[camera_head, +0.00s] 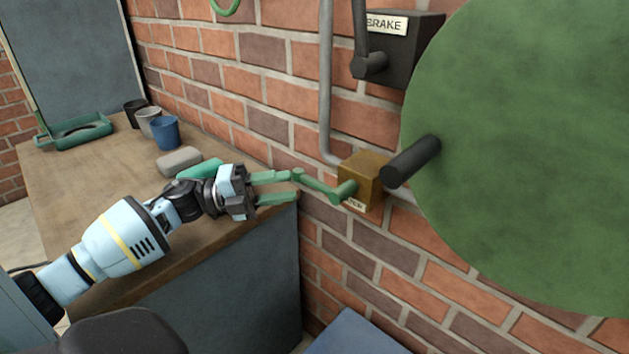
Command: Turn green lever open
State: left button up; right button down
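The green lever (320,187) sticks out to the left from a brass-coloured valve box (363,180) on the brick wall. A partly readable label sits on the box's lower front. My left gripper (296,187) reaches in from the left, over the table's right edge. Its two green fingers are spread apart, with the lever's free end close to the upper fingertip. I cannot tell whether they touch. Nothing shows clearly between the fingers. My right gripper is not in view.
A large green disc (530,150) with a black handle (411,161) fills the right. A box labelled BRAKE (400,55) and a grey pipe (326,80) are above. The wooden table (80,195) holds cups (165,133), a green tray (75,131) and a grey block (179,160).

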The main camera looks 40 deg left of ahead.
aim_at(314, 179)
pick_arm(q)
jog(key=shift+p+x, duration=0.4)
jog(key=shift+x, duration=3.05)
jog(key=shift+c, duration=0.4)
grip_shut()
